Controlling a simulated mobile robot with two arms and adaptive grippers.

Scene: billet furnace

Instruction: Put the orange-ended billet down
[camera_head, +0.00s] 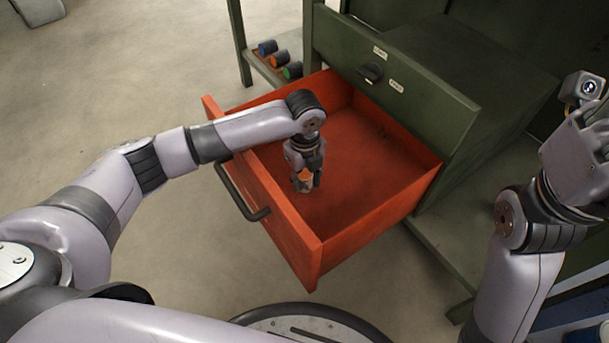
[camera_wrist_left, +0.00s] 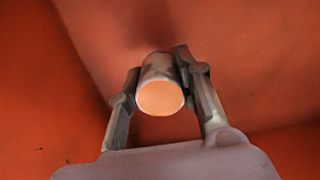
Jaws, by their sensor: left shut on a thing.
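The orange-ended billet (camera_wrist_left: 160,97) is a short pale cylinder with a light orange end face. My left gripper (camera_head: 306,180) is shut on the billet, inside the open orange drawer (camera_head: 395,168). In the left wrist view the two fingers (camera_wrist_left: 158,92) press on the billet's sides, and its orange end faces the camera. In the head view only a bit of the billet shows between the fingers. I cannot tell whether it touches the drawer floor. My right gripper (camera_head: 585,140) is at the right edge of the head view; its fingers cannot be made out.
The drawer belongs to a green cabinet (camera_head: 440,95) and has a dark handle (camera_head: 240,192) on its front. The drawer floor to the right of my left gripper is clear.

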